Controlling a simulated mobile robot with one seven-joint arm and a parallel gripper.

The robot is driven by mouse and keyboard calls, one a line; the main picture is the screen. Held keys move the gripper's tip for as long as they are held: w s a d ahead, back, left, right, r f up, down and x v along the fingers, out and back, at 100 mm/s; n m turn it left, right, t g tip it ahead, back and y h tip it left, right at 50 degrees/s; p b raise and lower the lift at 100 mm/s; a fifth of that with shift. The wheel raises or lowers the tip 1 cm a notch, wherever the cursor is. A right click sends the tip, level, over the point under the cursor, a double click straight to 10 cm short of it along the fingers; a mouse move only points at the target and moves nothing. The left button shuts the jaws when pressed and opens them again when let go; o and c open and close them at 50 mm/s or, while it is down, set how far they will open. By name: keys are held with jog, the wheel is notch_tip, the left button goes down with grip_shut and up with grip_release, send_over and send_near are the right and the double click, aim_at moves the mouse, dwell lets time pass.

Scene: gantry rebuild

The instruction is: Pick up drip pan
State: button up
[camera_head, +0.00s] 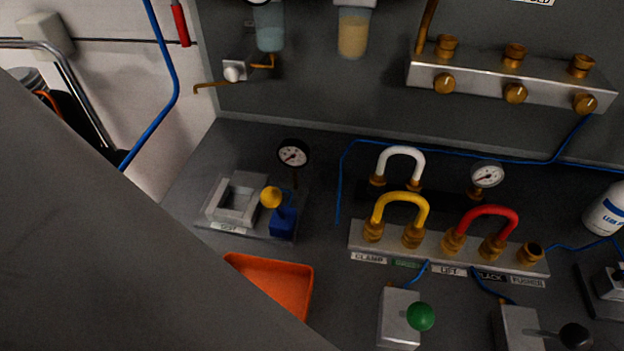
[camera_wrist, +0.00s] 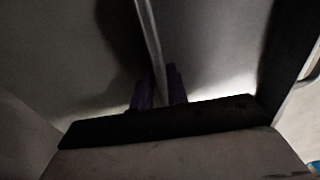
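The orange drip pan (camera_head: 283,283) lies on the dark grey bench in the head view, low and left of centre. It is a shallow tray with a raised rim. A large grey shape close to the camera hides its left and lower part. In the wrist view, two dark purple fingers of my gripper (camera_wrist: 161,88) point away from the camera, close together. A thin pale strip runs between them, and I cannot tell if it is held or lies behind. The pan is not recognisable in the wrist view. My fingers do not show in the head view.
Behind the pan stands a grey block fixture (camera_head: 236,199) with a yellow-knobbed blue lever (camera_head: 283,222). Right of the pan are a green-knobbed box (camera_head: 398,319) and a manifold (camera_head: 447,249) with coloured loops. Bare bench shows between pan and manifold.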

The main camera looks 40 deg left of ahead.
grip_shut()
jog(key=shift+r, duration=0.15)
